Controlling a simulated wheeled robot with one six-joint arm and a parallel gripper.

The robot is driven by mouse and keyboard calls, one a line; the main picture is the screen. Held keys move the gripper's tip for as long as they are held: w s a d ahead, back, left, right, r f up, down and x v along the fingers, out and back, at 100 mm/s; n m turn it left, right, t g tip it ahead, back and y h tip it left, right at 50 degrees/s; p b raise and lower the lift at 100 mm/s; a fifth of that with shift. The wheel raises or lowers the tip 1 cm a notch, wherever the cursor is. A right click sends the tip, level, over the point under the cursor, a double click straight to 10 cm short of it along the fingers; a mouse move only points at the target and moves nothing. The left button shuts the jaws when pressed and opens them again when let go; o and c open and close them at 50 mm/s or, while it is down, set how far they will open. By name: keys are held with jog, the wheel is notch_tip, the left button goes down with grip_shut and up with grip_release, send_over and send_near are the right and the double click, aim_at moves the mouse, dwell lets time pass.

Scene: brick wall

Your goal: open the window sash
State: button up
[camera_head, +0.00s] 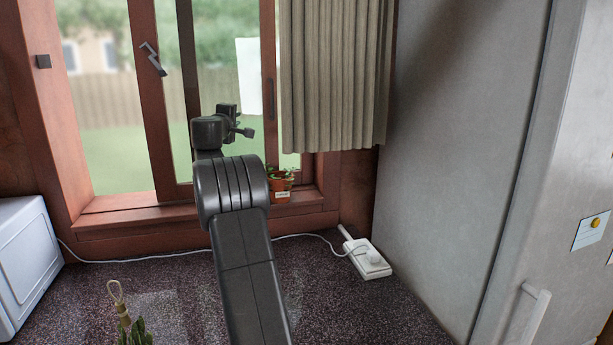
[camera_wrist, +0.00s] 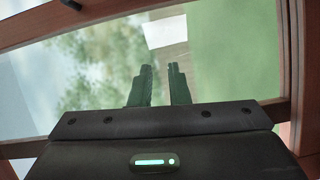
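The window sash (camera_head: 157,120) has a reddish-brown wooden frame and clear glass. A dark, bent handle (camera_head: 152,60) sits tilted on its left stile. I cannot tell whether the sash is fully closed or slightly ajar. My gripper (camera_head: 240,130) is in front of the glass, right of and lower than the handle, partly hidden by my arm. In the wrist view my gripper (camera_wrist: 161,75) points at the glass, its two dark fingers apart with an empty gap between them.
A pleated curtain (camera_head: 335,75) hangs at the window's right. A potted plant (camera_head: 281,185) stands on the sill. A white power strip (camera_head: 367,260) with a cord lies on the speckled counter (camera_head: 330,310). A white appliance (camera_head: 28,260) is at left, a grey fridge (camera_head: 460,130) at right.

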jog(key=w+d+p, duration=0.2)
jog(key=w+p, duration=0.1)
jog(key=w, duration=0.2)
jog(key=b, duration=0.2)
send_near(270, 117)
jog(key=w, duration=0.4)
jog(key=shift+d+f, duration=0.15)
jog(key=shift+d, duration=0.25)
jog(key=s+a+b, duration=0.2)
jog(key=s+b, duration=0.6)
jog(key=s, duration=0.5)
jog(key=w+r+m+h+p, duration=0.2)
jog(key=r+m, duration=0.3)
jog(key=m, duration=1.1)
jog(key=shift+w+m+h, duration=0.3)
jog(key=shift+w+h, duration=0.2)
jog(key=shift+w, duration=0.05)
jog(key=shift+d+r, duration=0.1)
jog(key=shift+r, duration=0.05)
